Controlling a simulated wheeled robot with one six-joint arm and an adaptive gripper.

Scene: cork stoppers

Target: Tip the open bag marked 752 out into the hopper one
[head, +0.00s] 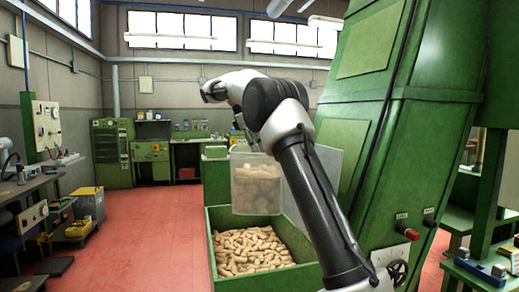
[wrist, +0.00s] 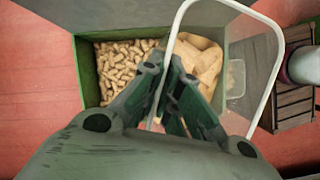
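The clear bag (head: 257,185) hangs roughly upright in the head view, with cork stoppers inside it. I cannot read a number on it. It is above the green hopper (head: 222,214), whose bin holds a heap of loose corks (head: 250,250). In the wrist view, the bag's pale rim (wrist: 275,75) loops around, with corks (wrist: 205,58) visible inside it. My gripper (wrist: 172,68) is closed on the rim's left side. The hopper's green wall (wrist: 88,72) and its corks show below. In the head view, my arm hides most of my gripper.
A tall green machine (head: 372,150) stands right of the bin, with a red knob (head: 411,234) and a handwheel (head: 398,272). Workbenches (head: 45,180) line the left. A yellow-and-grey box (head: 88,204) is on the floor. The red floor (head: 150,230) left of the bin is clear.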

